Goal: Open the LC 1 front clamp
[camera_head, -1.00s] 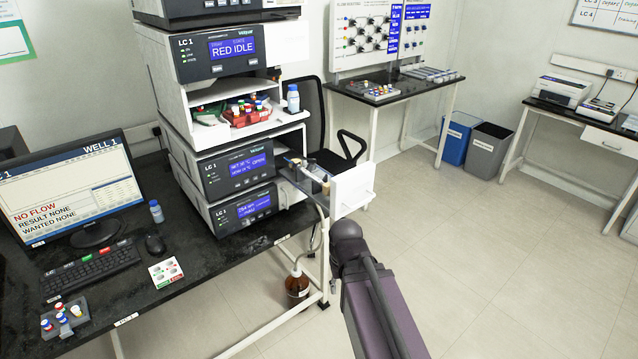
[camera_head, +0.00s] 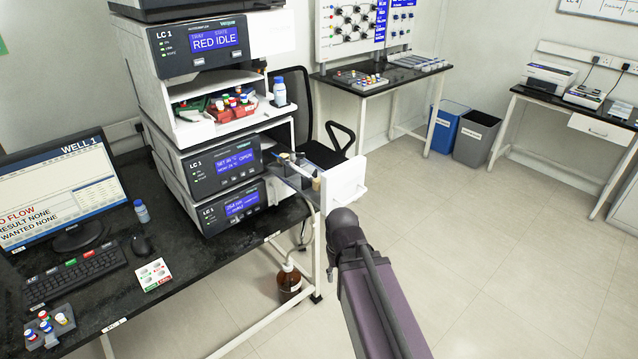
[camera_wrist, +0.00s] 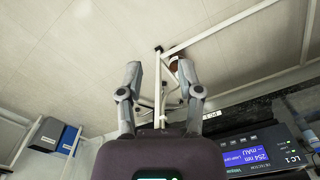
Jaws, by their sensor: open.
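The LC 1 column oven (camera_head: 215,165) reads OPEN on its screen in the head view. Its drawer is pulled out to the right, with a white front panel (camera_head: 343,186) at the outer end. Small light and tan fittings (camera_head: 316,183) sit in the drawer behind that panel; I cannot make out which is the front clamp or its state. My arm reaches up to just below and in front of the panel, and my gripper is hidden there. In the wrist view my gripper (camera_wrist: 161,80) is open and empty, its two grey fingers apart above the floor and bench frame.
A detector (camera_head: 230,205) is under the oven. An autosampler shelf (camera_head: 225,120) with coloured vials is above it. A brown bottle (camera_head: 289,282) stands on the floor under the bench's right end.

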